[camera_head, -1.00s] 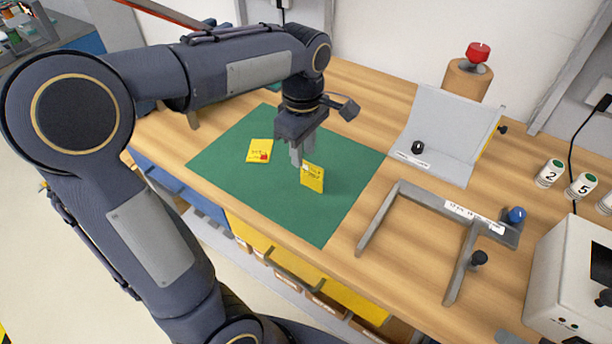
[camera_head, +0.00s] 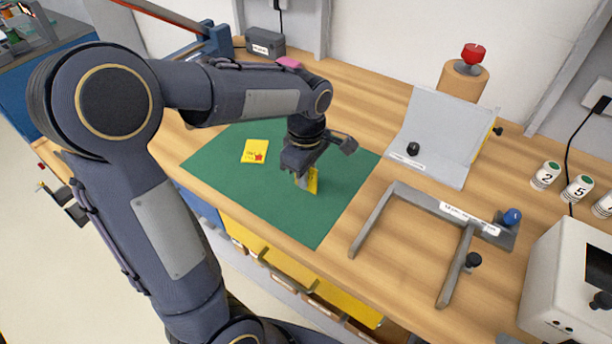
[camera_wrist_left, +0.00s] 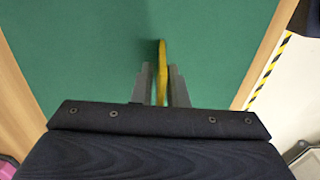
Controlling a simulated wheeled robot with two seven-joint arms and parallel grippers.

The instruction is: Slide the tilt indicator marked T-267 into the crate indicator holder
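A yellow card-like indicator (camera_head: 312,181) stands upright on the green mat (camera_head: 300,220); its marking cannot be read now. My left gripper (camera_head: 303,184) is lowered over it, pointing down, with a finger on each side. In the left wrist view the card shows edge-on (camera_wrist_left: 162,65) between the fingers (camera_wrist_left: 161,88), with a gap beside the left finger. I cannot pick out the crate indicator holder for certain. My right gripper is not in view.
A grey U-shaped frame (camera_head: 374,219) with a label lies right of the mat. Behind it stands a grey angled panel (camera_head: 445,130) with a black knob. A red button on a round post (camera_head: 464,80), numbered canisters (camera_head: 545,176) and a white device (camera_head: 565,290) are further right.

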